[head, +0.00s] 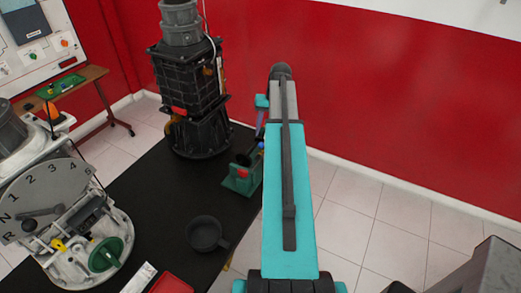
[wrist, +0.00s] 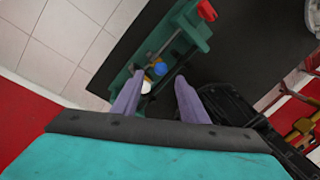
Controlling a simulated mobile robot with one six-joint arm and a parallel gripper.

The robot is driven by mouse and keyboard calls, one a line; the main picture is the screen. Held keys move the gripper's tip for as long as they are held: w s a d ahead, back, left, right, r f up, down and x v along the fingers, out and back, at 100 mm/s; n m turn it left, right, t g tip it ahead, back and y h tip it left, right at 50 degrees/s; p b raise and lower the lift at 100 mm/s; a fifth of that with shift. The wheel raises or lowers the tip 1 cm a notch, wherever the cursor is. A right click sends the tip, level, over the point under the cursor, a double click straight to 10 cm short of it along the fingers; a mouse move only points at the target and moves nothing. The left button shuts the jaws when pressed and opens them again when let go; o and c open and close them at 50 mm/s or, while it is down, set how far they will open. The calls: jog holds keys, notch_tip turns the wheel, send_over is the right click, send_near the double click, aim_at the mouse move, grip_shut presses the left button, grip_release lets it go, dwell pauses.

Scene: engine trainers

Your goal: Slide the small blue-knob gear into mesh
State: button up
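The small gear's blue knob (wrist: 160,69) shows in the wrist view on the green fixture (wrist: 196,36), which stands on the black table. The gear's teeth are too small or hidden to make out. A white round part (wrist: 146,87) sits just below the knob, beside the left finger. My gripper (wrist: 160,78) is open, its two purple fingers apart, with the blue knob between and slightly beyond the tips. I see no contact with the knob. In the head view, the green fixture (head: 238,180) is partly hidden behind my teal arm, and so is most of my gripper.
A tall black engine unit (head: 190,90) stands behind the fixture. A red lever end (wrist: 206,10) tops the fixture. Some black tabletop (head: 150,190) is clear.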

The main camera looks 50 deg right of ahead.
aim_at(262, 143)
jog(key=shift+w+a+f+b, duration=0.25)
jog(key=shift+f+b, duration=0.55)
jog(key=shift+f, duration=0.65)
jog(key=shift+w+a+f+b, duration=0.2)
jog(key=shift+f+b, duration=0.6)
jog(key=shift+f, duration=0.7)
jog(key=shift+w+a+f+b, duration=0.2)
jog(key=shift+f+b, duration=0.6)
jog(key=shift+f, duration=0.65)
jog(key=shift+c, duration=0.2)
grip_shut()
